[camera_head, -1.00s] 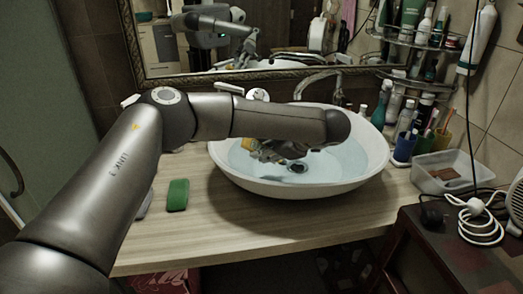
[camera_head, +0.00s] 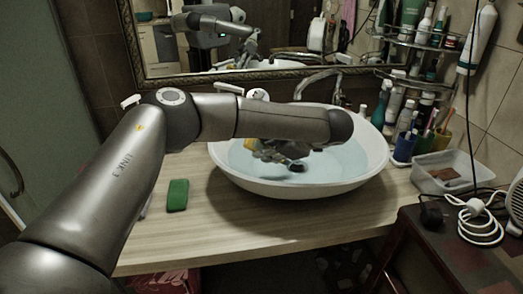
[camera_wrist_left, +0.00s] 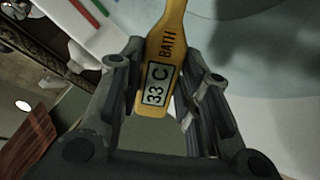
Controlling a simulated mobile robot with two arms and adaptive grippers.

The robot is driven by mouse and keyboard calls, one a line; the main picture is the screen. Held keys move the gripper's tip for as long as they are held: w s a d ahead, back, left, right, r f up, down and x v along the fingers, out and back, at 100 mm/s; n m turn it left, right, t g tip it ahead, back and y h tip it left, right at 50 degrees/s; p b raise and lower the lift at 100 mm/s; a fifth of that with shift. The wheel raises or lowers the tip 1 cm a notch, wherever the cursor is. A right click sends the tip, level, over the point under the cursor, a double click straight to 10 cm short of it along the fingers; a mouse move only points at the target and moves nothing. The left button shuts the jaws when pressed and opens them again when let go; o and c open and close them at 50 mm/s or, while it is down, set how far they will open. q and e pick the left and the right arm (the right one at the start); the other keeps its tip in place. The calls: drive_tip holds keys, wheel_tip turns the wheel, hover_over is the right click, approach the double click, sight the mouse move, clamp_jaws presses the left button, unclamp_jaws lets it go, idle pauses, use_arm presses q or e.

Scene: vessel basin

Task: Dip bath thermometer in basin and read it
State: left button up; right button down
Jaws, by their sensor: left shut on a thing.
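My left gripper (camera_head: 275,152) reaches over the white basin (camera_head: 290,190), which holds pale blue water. It is shut on a yellow bath thermometer (camera_head: 251,144), mostly hidden by the gripper in the head view. In the left wrist view the thermometer (camera_wrist_left: 168,48) sits between both fingers of the gripper (camera_wrist_left: 158,85). Its display reads "33 C", with "BATH" printed beside it. Its far end runs out of the picture, so I cannot tell whether it touches the water. My right gripper is not in view.
A green block (camera_head: 178,195) lies on the wooden counter (camera_head: 240,232) left of the basin. The faucet (camera_head: 325,77) is behind the basin. Bottles, a blue cup (camera_head: 404,147) and a clear plastic box (camera_head: 450,180) crowd the right side. The front counter is clear.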

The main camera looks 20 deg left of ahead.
use_arm(q)
drive_tip(key=shift+s+a, duration=0.2)
drive_tip(key=shift+a, duration=0.1)
drive_tip(key=shift+w+d, duration=0.1)
drive_tip(key=shift+d, duration=0.1)
drive_tip(key=shift+w+d, duration=0.25)
drive_tip(key=shift+d, duration=0.15)
drive_tip(key=shift+s+a, duration=0.1)
drive_tip(key=shift+a, duration=0.1)
drive_tip(key=shift+s+a, duration=0.25)
drive_tip(key=shift+a, duration=0.1)
drive_tip(key=shift+r, duration=0.15)
